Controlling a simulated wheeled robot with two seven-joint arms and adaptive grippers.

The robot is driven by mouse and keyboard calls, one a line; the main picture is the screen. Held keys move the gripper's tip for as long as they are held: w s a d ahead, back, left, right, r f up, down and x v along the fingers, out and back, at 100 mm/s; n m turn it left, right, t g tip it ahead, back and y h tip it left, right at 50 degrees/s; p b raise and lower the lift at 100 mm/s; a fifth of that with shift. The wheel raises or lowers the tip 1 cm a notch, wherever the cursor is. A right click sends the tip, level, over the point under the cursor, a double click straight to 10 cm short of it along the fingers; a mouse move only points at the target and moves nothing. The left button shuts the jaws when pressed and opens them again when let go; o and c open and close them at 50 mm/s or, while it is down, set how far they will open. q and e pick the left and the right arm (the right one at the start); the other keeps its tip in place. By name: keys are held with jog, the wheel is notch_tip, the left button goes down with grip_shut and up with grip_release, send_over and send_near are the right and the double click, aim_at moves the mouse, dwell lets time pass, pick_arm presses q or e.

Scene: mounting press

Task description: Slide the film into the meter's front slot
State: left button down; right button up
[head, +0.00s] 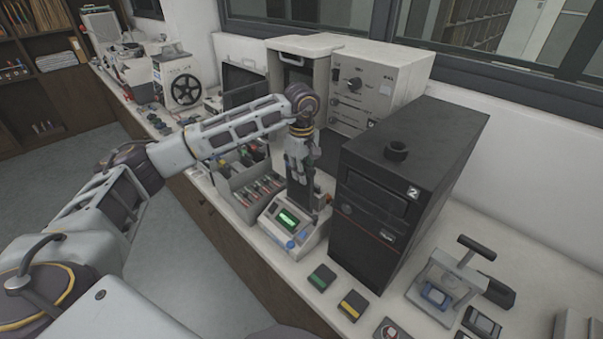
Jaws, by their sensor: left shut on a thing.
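The meter (287,224) is a small pale box with a lit green display and a blue button, standing near the front edge of the bench. My left gripper (302,199) points down right behind and above the meter's top. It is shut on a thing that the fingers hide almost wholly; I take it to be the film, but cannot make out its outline. The meter's front slot cannot be made out at this size, and I cannot tell whether the film touches the meter. My right gripper is out of view.
A tall black case (391,215) marked 2 stands close to the right of the meter. A sorting tray (224,184) with several coloured items stands to its left. Small coloured blocks (321,277) and a hand press (449,285) lie right. A beige instrument (385,80) stands behind.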

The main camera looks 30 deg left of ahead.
pick_arm(q)
jog(key=shift+f+b, duration=0.6)
jog(key=shift+f, duration=0.2)
jog(key=shift+f+b, duration=0.5)
jog(key=shift+f, duration=0.2)
jog(key=shift+f+b, duration=0.3)
jog(key=shift+f, duration=0.05)
jog(key=shift+f+b, duration=0.4)
jog(key=shift+f, duration=0.1)
jog(key=shift+f+b, duration=0.85)
jog(key=shift+f, duration=0.25)
jog(key=c, duration=1.4)
grip_release()
jog(key=shift+r, duration=0.1)
